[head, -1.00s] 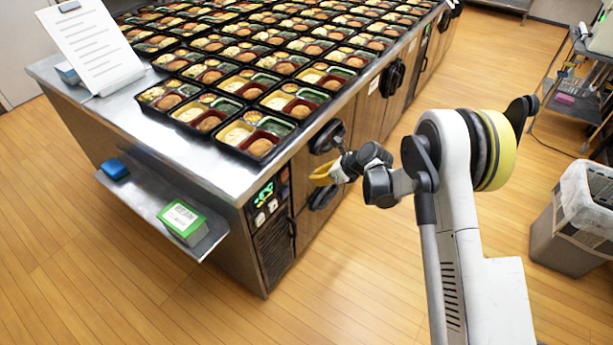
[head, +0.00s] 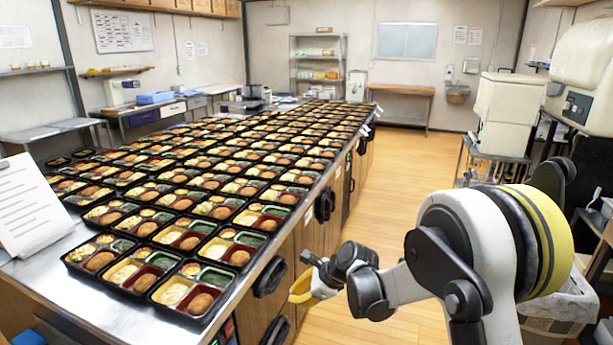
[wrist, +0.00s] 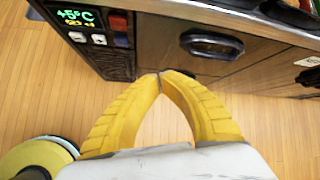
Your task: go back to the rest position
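My gripper (head: 301,287) is beside the right side of the counter in the head view, at the height of the cabinet fronts. In the wrist view its two yellow fingers (wrist: 160,77) meet at their tips. Nothing shows between them, so it is shut and empty. The fingertips point toward the cabinet front, apart from a dark oval handle (wrist: 212,45) and a control panel with a green display (wrist: 85,25).
Many filled bento trays (head: 187,291) cover the steel counter (head: 60,292). A paper sheet on a stand (head: 32,207) is at the left. Wooden floor (head: 404,178) is open right of the counter. A bin (head: 556,318) and machines (head: 510,105) stand at the right.

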